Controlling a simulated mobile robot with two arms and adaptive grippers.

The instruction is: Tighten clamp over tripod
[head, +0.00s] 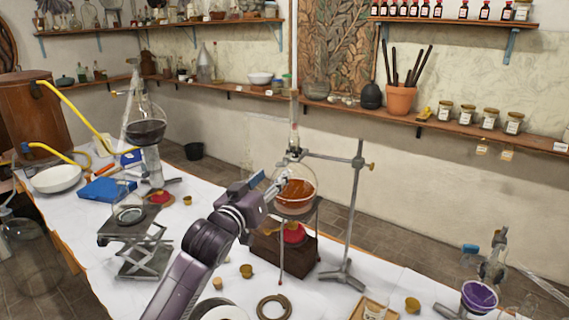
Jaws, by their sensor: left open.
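A round flask of amber liquid (296,191) sits on a dark metal tripod (318,215), with a tall glass column rising from its neck. A metal clamp (325,157) reaches from an upright stand (351,220) to the neck, above the tripod. A brass knob (371,167) shows where the clamp meets the rod. My left gripper (279,184) is open, just left of the flask and below the clamp. I cannot tell whether its fingers touch the glass. The arm hides part of the table and the tripod's left side. My right gripper is not in view.
A red burner (293,232) and a wooden box (275,251) are under and beside the tripod. A lab jack (135,246) and dark-liquid flask (146,126) stand left. A purple bowl (480,297) is at front right. White table (330,298) shows between the stand and a ring (274,307).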

